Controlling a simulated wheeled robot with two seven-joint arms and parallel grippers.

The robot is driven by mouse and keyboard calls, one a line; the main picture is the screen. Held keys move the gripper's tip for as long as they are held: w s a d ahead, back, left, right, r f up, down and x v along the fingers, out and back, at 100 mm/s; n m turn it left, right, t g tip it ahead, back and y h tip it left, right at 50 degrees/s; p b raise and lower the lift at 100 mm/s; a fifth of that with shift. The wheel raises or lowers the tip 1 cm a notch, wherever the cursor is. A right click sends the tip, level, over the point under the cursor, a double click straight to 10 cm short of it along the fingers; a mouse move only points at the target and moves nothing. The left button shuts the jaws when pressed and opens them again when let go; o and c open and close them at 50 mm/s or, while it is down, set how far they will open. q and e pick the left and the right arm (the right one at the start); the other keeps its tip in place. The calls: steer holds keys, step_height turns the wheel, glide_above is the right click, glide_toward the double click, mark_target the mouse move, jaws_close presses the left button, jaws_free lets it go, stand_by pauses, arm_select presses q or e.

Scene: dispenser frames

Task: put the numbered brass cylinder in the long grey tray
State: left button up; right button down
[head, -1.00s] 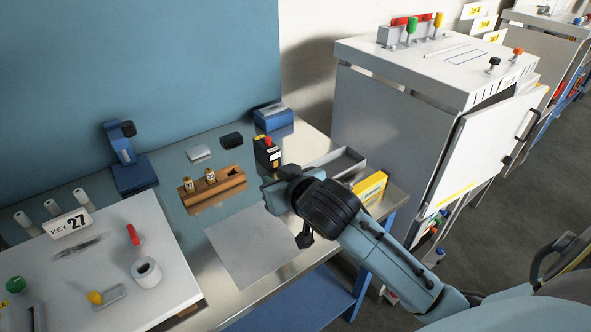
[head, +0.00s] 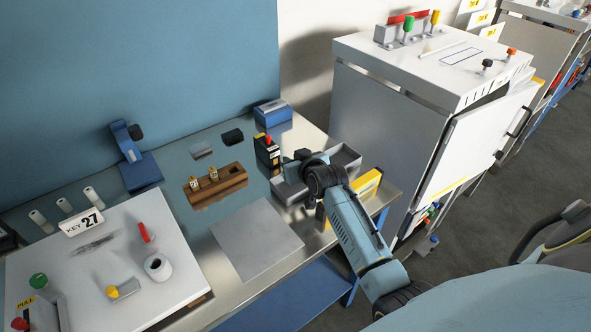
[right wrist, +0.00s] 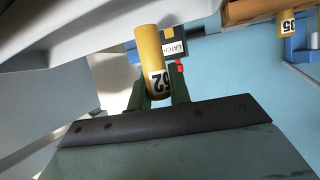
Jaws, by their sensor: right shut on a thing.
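My right gripper (right wrist: 159,92) is shut on a numbered brass cylinder (right wrist: 150,55). In the right wrist view the cylinder stands up between the two fingers, its white label with black digits partly covered. In the head view my right gripper (head: 300,160) is above the long grey tray (head: 346,156), and the cylinder is not clear there. The arm hides the tray's middle; its right end and left part show. I cannot tell how high the cylinder is above the tray. My left gripper is not in view.
A wooden rack (head: 233,179) with two brass cylinders stands left of the tray. A black box with a red button (head: 266,150) is just behind the tray, and a yellow box (head: 367,183) is at its right. A grey mat (head: 255,240) lies clear in front.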

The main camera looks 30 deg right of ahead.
steer(key=shift+f, duration=1.65)
steer(key=shift+f, duration=0.1)
steer(key=c, duration=1.3)
jaws_free()
steer(key=shift+f, duration=0.1)
steer(key=shift+r, duration=0.25)
steer(key=p+v, duration=0.1)
steer(key=v, duration=1.1)
